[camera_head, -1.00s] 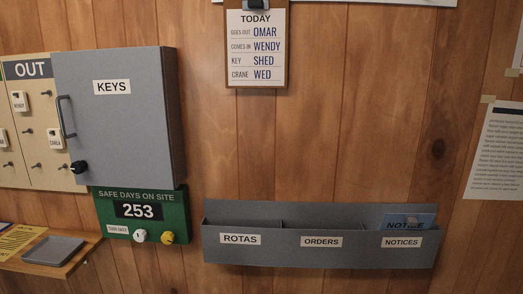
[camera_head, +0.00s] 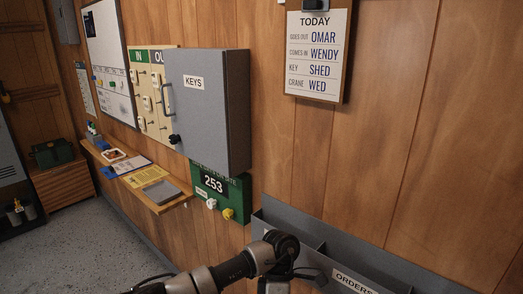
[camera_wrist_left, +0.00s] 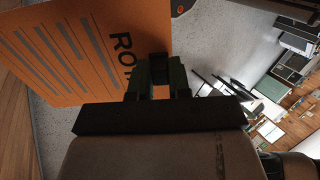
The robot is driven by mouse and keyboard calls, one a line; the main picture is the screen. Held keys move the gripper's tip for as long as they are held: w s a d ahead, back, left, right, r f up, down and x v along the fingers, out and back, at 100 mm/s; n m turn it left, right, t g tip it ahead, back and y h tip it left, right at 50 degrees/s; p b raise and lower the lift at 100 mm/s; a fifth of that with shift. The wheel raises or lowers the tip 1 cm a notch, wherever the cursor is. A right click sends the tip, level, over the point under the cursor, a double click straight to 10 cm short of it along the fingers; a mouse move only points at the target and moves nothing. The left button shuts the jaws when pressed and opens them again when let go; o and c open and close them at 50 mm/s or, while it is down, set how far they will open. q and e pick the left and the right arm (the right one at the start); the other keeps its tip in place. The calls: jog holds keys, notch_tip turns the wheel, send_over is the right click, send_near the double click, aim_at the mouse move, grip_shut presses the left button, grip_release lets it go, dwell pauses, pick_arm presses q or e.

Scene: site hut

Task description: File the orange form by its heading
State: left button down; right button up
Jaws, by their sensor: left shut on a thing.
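My left gripper (camera_wrist_left: 160,72) is shut on the orange form (camera_wrist_left: 85,45) in the left wrist view. The form's heading starts with "RO"; my gripper covers the rest. In the head view my left arm enters from the bottom, its wrist in front of the left end of the grey wall file (camera_head: 375,262). The fingertips and form are out of that view. The file's "ORDERS" label (camera_head: 354,284) shows at the bottom edge. The compartment to its left is partly hidden by my arm, and its label cannot be seen. My right gripper is not in view.
A grey key cabinet (camera_head: 210,110) and a green safe-days sign (camera_head: 222,190) are on the wall left of the file. A clipboard (camera_head: 318,55) hangs above the file.

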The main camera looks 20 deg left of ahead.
pick_arm(q)
jog(key=w+r+n+t+h+p, duration=0.6)
jog(key=w+r+n+t+h, duration=0.3)
jog(key=r+n, duration=0.6)
jog(key=w+a+r+n+t+y+p, duration=0.2)
jog(key=w+a+r+n+t+p, duration=0.25)
jog(key=r+n+t, duration=0.25)
jog(key=w+a+r+n+t+y+p, duration=0.2)
jog(key=w+a+r+n+t+p, duration=0.1)
jog(key=a+r+n+t, duration=0.35)
jog(key=shift+n+t, duration=0.25)
jog(key=b+x, duration=0.4)
jog(key=shift+w+d+f, duration=0.15)
jog(key=shift+w+d, duration=0.1)
jog(key=shift+w, duration=0.2)
jog(key=shift+p, duration=0.8)
